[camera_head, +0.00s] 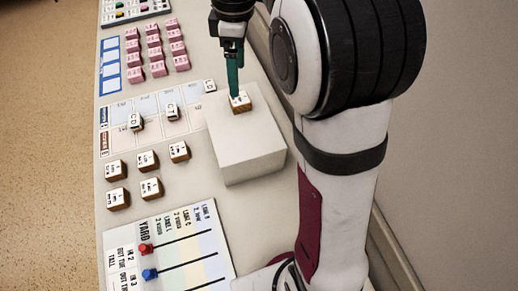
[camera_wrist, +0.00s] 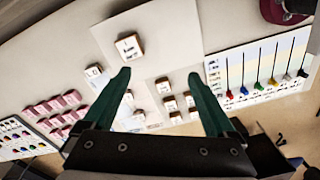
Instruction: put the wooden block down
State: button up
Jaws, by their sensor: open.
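The wooden block (camera_head: 239,102), with a white lettered top face, sits on top of a white box (camera_head: 240,150) near its back edge in the head view. In the wrist view the block (camera_wrist: 129,46) rests on the pale box top (camera_wrist: 170,35), ahead of the left fingertip and not between the fingers. My gripper (camera_head: 235,94) has green fingers and points down, its tips close to the block in the head view; I cannot tell if they touch it. In the wrist view my gripper (camera_wrist: 160,77) is open and empty.
Several similar wooden blocks (camera_head: 148,161) stand left of the box. A printed card (camera_head: 155,122) holds a few more, and rows of pink blocks (camera_head: 157,50) stand behind. A yard board (camera_head: 170,250) with coloured sliders lies in front. A wall is close on the right.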

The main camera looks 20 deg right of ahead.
jog(key=s+a+f+m, duration=0.2)
jog(key=s+f+m, duration=0.1)
jog(key=s+m, duration=0.6)
jog(key=s+a+f+m+y, duration=0.1)
jog(key=s+m, duration=0.8)
jog(key=s, duration=0.9)
notch_tip(320, 180, down, 2)
jog(key=shift+a+f+m, duration=0.1)
jog(key=shift+a+m, duration=0.2)
jog(key=shift+a, duration=0.4)
jog(key=shift+o, duration=0.3)
jog(key=shift+s, duration=0.1)
jog(key=shift+o, duration=0.2)
jog(key=n+h, duration=0.1)
jog(key=n, duration=2.3)
send_over(149, 187)
notch_tip(149, 187, down, 7)
notch_tip(149, 187, down, 14)
jog(key=shift+f, duration=0.1)
jog(key=c, duration=1.5)
